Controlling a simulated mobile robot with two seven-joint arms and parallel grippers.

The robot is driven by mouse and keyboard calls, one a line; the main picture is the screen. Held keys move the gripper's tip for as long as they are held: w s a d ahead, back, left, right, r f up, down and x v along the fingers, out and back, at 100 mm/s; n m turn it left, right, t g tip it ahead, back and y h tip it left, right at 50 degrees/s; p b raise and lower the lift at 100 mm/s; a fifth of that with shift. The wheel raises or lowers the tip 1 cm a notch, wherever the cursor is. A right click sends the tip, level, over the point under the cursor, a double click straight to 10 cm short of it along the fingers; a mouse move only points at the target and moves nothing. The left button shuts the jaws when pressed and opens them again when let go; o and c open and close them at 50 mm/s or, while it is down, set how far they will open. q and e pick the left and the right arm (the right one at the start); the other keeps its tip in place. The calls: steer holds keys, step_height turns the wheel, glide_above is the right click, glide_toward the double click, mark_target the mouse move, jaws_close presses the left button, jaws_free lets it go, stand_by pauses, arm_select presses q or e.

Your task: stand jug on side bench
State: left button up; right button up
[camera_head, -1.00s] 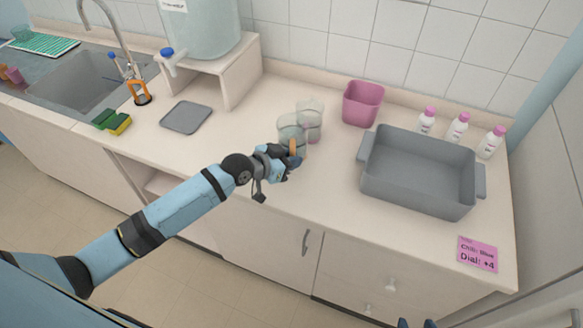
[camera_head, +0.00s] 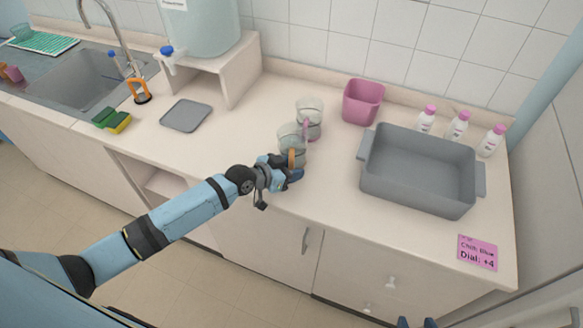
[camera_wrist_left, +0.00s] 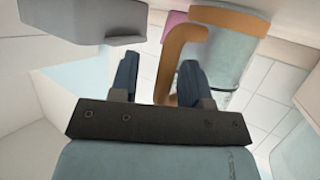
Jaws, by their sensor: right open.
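A clear jug with an orange handle (camera_head: 292,142) stands upright near the front of the pale bench (camera_head: 240,150). A second clear jug with a pink handle (camera_head: 309,110) stands just behind it. My left gripper (camera_head: 288,170) is at the orange handle. In the left wrist view the handle (camera_wrist_left: 184,55) passes between the two fingers (camera_wrist_left: 157,80), with a gap on the left finger's side. Whether the right finger touches it, I cannot tell. My right gripper (camera_head: 417,323) shows only as dark tips at the bottom edge.
A grey basin (camera_head: 420,194) stands to the right, with a pink bin (camera_head: 362,102) and several white bottles (camera_head: 458,126) behind. A grey mat (camera_head: 186,116), sponges (camera_head: 112,121) and a sink (camera_head: 85,85) are to the left. The bench between mat and jugs is clear.

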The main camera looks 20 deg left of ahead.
arm_select(q)
steer(key=shift+r, duration=0.2)
steer(key=b+v, duration=0.1)
steer(key=v, duration=1)
steer(key=s+d+f+n+y, duration=0.2)
steer(key=s+f, duration=0.4)
steer(key=s, duration=0.3)
steer(key=s+d+f+n+y, duration=0.1)
steer(key=s+d+f+y, duration=0.1)
steer(key=s+f, duration=0.5)
steer(key=shift+s+d+n+y, duration=0.35)
steer(key=shift+s+d, duration=0.45)
steer(key=shift+s, duration=0.4)
steer(key=shift+f, duration=0.15)
